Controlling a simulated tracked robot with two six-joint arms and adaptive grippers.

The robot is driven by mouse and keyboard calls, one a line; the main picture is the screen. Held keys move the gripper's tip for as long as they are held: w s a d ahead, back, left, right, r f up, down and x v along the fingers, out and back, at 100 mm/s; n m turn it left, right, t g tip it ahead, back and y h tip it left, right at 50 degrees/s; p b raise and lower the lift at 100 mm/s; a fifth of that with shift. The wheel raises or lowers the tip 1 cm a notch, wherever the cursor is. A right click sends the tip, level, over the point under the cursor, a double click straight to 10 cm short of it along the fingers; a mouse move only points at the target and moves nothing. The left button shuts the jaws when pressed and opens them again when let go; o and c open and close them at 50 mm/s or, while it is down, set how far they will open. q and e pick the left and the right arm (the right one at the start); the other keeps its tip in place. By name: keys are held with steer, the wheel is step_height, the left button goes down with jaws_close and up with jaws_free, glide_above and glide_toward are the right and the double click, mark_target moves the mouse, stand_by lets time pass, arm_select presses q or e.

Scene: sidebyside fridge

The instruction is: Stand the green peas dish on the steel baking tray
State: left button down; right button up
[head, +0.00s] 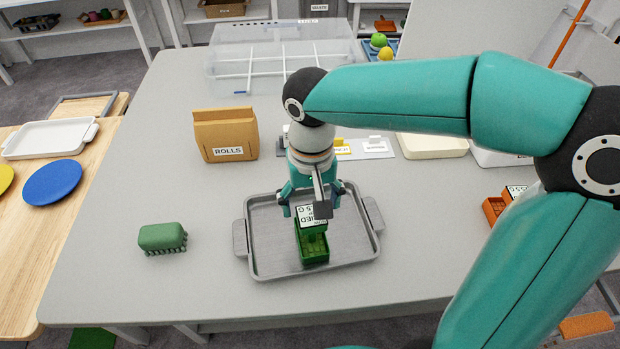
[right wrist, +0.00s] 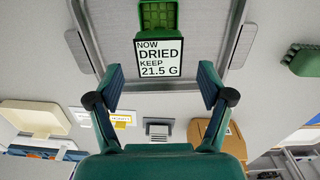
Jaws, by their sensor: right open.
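The green dish (head: 313,250) stands upright on the steel baking tray (head: 352,246), near the middle of its front half. A white label with black print stands at its back side. The right wrist view shows the dish (right wrist: 158,15) and its label, reading "NOW DRIED KEEP 21.5 G", over the tray (right wrist: 208,28). My right gripper (head: 312,204) is open just behind and above the dish. Its fingers (right wrist: 161,88) are spread wide and apart from the dish, with nothing between them. My left gripper is not in view.
A green brush (head: 162,237) lies left of the tray. A rolls bag (head: 226,135) stands behind it, and a clear divided box (head: 280,60) farther back. An orange dish (head: 494,209) is at the right, partly behind my arm. The table's front left is clear.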

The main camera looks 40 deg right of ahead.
step_height(320, 180, up, 7)
steer(key=shift+f, duration=0.15)
stand_by(0.5)
